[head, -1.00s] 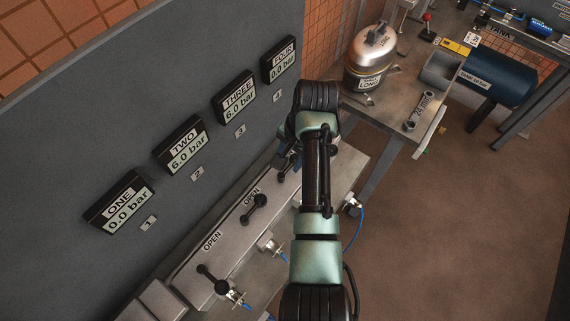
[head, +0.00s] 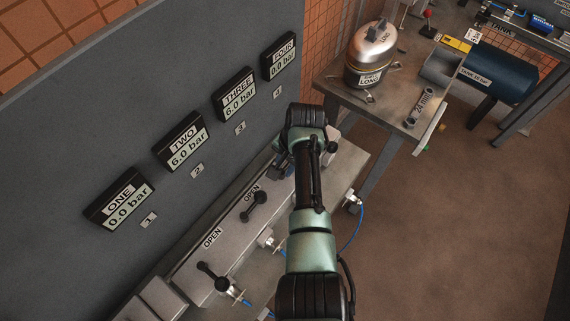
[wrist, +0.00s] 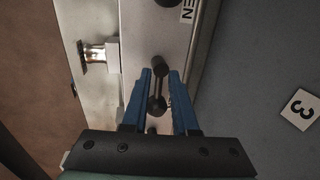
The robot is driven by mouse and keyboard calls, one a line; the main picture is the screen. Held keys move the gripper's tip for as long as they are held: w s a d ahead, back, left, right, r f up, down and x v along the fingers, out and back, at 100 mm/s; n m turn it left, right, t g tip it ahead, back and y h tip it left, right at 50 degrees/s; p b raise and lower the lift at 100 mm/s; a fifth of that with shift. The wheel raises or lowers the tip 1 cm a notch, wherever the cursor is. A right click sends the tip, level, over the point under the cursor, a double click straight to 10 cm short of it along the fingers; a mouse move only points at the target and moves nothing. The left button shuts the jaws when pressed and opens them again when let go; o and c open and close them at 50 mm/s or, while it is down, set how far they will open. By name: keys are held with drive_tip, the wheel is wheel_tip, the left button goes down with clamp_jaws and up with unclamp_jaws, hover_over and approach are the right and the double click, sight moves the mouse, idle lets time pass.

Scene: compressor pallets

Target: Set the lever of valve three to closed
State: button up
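In the wrist view, the black lever of valve three (wrist: 158,88) lies lengthwise along the grey valve box, its knob toward the neighbouring valve. My gripper (wrist: 160,73) is open, with its two blue fingers on either side of the lever; narrow gaps show beside the knob. I cannot tell whether either finger touches it. The gauge THREE (head: 237,95) reads 6.0 bar.
The levers of valve one (head: 212,275) and valve two (head: 255,206) stand beside OPEN labels. A black knob (head: 331,147) shows right of my arm. The grey panel (head: 60,190) rises behind the box. A side table (head: 385,110) holds a metal tank (head: 370,52). Brown floor is clear at right.

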clamp_jaws()
idle(1.0)
drive_tip(key=shift+s+m, duration=0.1)
drive_tip(key=shift+m, duration=0.2)
drive_tip(key=m+p, duration=0.2)
drive_tip(key=m, duration=0.1)
drive_tip(key=shift+s+d+r+t+h+p, duration=0.1)
drive_tip(key=shift+s+t+h+p, duration=0.05)
drive_tip(key=shift+t+h+p, duration=0.15)
drive_tip(key=m+p, duration=0.1)
drive_tip(key=m, duration=0.4)
drive_tip(key=shift+s+h, duration=0.2)
drive_tip(key=shift+h, duration=0.2)
drive_tip(key=m, duration=0.4)
drive_tip(key=shift+s+h, duration=0.15)
drive_tip(key=shift+h, duration=0.25)
drive_tip(key=m, duration=0.5)
drive_tip(key=shift+s+a+h+b, duration=0.1)
drive_tip(key=shift+a+h+b, duration=0.2)
drive_tip(key=shift+h+b, duration=0.1)
drive_tip(key=shift+m, duration=0.3)
